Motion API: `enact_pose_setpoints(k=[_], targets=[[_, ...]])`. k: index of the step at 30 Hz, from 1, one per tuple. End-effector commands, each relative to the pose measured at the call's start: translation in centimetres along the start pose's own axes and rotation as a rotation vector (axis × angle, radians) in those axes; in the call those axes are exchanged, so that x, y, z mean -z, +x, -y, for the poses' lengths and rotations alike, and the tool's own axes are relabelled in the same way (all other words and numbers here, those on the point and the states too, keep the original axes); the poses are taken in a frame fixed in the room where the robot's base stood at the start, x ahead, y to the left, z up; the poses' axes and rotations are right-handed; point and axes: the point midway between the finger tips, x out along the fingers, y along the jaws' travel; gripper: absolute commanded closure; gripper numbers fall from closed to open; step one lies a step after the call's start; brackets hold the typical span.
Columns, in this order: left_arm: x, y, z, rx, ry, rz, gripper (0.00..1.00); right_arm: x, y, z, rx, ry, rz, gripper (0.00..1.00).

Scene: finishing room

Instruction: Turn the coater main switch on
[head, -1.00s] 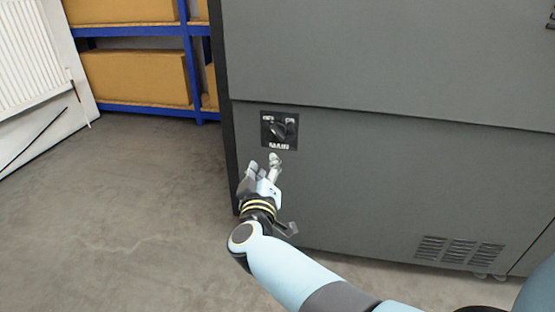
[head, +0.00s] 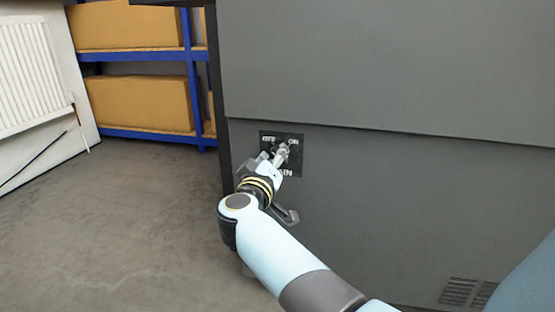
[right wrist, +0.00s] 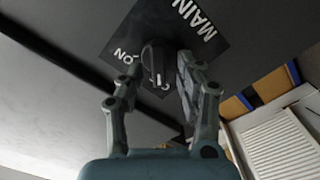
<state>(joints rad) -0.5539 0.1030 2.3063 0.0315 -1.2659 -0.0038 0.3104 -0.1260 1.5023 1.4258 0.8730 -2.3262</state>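The main switch is a black square plate (head: 296,166) on the dark grey coater cabinet, marked OFF at upper left, ON at upper right and MAIN below. In the head view my right gripper (head: 278,153) is in front of the plate and hides most of its knob. In the right wrist view the black knob (right wrist: 153,58) is between the two spread fingers of the right gripper (right wrist: 157,70), with a gap visible beside it. The knob's white mark points down towards the partly hidden OFF label. My left gripper is not in view.
The flat coater cabinet (head: 400,75) fills the right side. A blue shelf rack (head: 150,53) with cardboard boxes (head: 140,103) stands behind at the left, beside a white radiator (head: 30,75). The concrete floor (head: 120,225) at left is clear.

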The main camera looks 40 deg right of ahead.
Motion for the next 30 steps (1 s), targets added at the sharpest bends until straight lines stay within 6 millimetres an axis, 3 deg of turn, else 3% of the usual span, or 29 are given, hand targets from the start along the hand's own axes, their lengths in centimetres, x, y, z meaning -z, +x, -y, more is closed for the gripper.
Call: enact_pose_setpoints(k=[10,18,30], targets=[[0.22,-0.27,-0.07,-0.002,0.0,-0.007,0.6,0.09,0.11,-0.02,0.0,0.0,0.0,0.65],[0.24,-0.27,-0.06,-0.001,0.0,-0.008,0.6,0.06,0.1,0.0,0.0,0.0,0.0,1.0],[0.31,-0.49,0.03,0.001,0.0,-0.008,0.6,0.17,0.09,-0.13,0.0,0.026,-0.001,1.0]])
